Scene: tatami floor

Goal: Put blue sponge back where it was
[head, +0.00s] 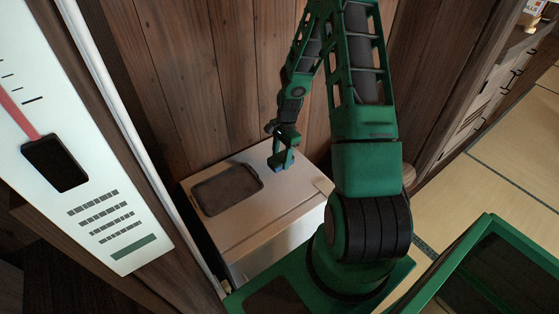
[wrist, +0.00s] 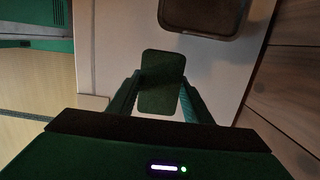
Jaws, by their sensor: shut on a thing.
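My gripper (head: 283,160) reaches down over the right back part of a white cabinet top (head: 235,224). It is shut on the blue sponge (head: 277,169), which shows only as a small blue patch under the fingers. In the wrist view the sponge (wrist: 162,64) looks like a dark, greenish rounded block between the two fingers of my gripper (wrist: 161,90), with the white top behind it. The sponge is at or just above the top; I cannot tell if it touches.
A dark, shallow tray (head: 226,190) lies on the white top, left of my gripper; it also shows in the wrist view (wrist: 205,12). A wooden wall (head: 215,90) stands close behind. A white panel (head: 95,190) stands at the left. Tatami floor (head: 495,165) is open at the right.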

